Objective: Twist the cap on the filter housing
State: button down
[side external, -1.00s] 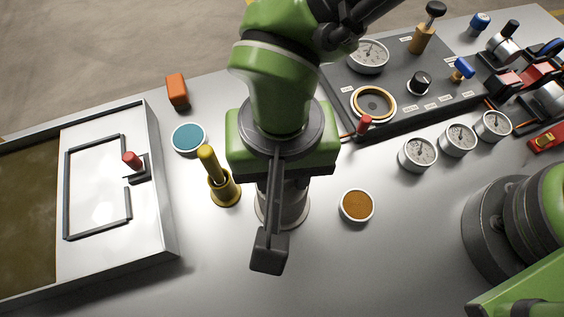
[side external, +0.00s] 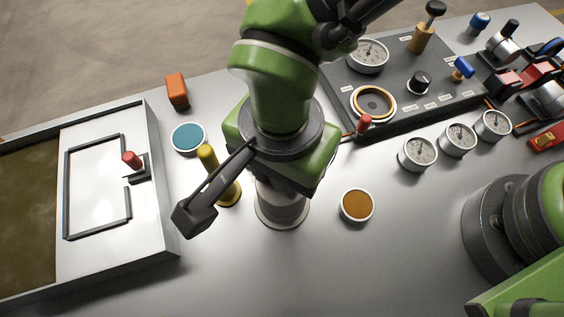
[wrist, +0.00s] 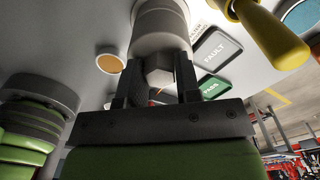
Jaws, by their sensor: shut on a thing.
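The filter housing (side external: 282,210) is a grey cylinder standing on the table below my gripper. It also shows in the wrist view (wrist: 160,30), where a hexagonal grey cap (wrist: 158,72) sits on its end. My gripper (wrist: 160,88) has one dark finger on each side of the cap and is shut on it. In the side external view my green gripper body is directly above the housing and hides the fingers and the cap.
A dark gauge panel (side external: 400,90) lies behind right. The front table is clear.

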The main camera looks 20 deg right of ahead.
jog(key=shift+a+r, duration=0.1)
jog(key=m, duration=0.5)
jog(key=m, duration=0.5)
jog(key=shift+m, duration=0.3)
jog(key=c, duration=0.5)
grip_release()
jog(key=shift+r, duration=3.4)
